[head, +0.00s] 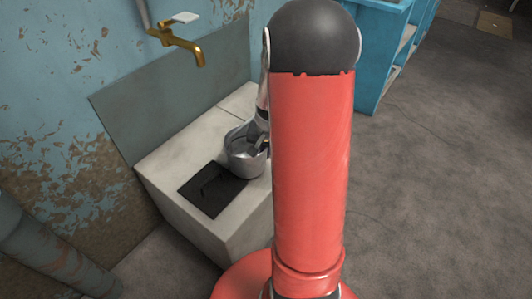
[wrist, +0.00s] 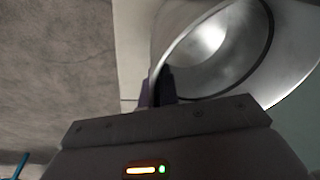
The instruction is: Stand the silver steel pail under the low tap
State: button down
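The silver steel pail (head: 245,160) is upright at the right part of the pale stone block, beside the dark square's upper right corner. I cannot tell whether its base touches the block. A brass tap (head: 185,42) with a pale lever sticks out of the wall above and left of the pail. My gripper (head: 263,145) is at the pail's right side, partly hidden behind my red arm. In the wrist view, the pail (wrist: 225,45) shows its open inside, and the dark fingers (wrist: 160,88) sit close together with its wall between them.
The stone block (head: 160,170) carries a dark square (head: 212,188) at its front, below the tap. A grey panel (head: 180,90) stands behind it. A blue shelf (head: 372,60) is at the back right, and a thick pipe (head: 50,250) at lower left. The floor at right is clear.

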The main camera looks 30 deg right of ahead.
jog(key=shift+f, duration=0.45)
jog(key=shift+f, duration=0.1)
jog(key=shift+f, duration=0.2)
jog(key=c, duration=1.6)
grip_release()
jog(key=shift+r, duration=0.1)
jog(key=shift+c, duration=0.2)
jog(key=shift+r, duration=0.1)
